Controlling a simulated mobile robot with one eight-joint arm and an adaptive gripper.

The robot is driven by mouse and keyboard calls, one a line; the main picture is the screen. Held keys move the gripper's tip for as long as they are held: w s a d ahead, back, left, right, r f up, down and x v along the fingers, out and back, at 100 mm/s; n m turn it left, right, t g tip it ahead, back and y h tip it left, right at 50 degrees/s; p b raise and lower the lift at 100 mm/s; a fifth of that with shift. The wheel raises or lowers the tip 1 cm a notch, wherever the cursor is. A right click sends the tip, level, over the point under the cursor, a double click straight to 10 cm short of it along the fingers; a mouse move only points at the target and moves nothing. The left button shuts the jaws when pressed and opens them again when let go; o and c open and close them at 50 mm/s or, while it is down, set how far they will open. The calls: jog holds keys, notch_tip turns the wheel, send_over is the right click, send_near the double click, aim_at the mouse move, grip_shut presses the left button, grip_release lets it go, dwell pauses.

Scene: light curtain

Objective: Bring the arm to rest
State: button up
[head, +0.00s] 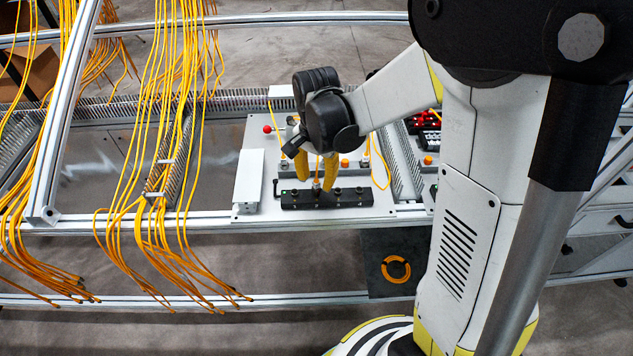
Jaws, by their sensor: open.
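My gripper (317,177) has two yellow fingers that point down, spread apart, over a black connector block (310,199) on a light panel (375,209). A thin yellow cable end with a grey tip (317,188) shows between the fingers at the block. I cannot tell whether the fingers touch it. My arm (390,92) reaches in from the right, bent down at the black wrist. Part of the panel behind the wrist is hidden.
Bundles of yellow cables (160,200) hang at the left in front of an aluminium frame (66,110). A white box (249,178) and a red knob (267,129) sit left of my gripper. A coiled orange cable (396,269) lies on a dark plate below. Red items (424,120) lie behind my arm.

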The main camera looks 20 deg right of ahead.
jog(key=shift+r+p, duration=1.75)
jog(key=shift+r, duration=0.8)
jog(key=shift+c, duration=0.2)
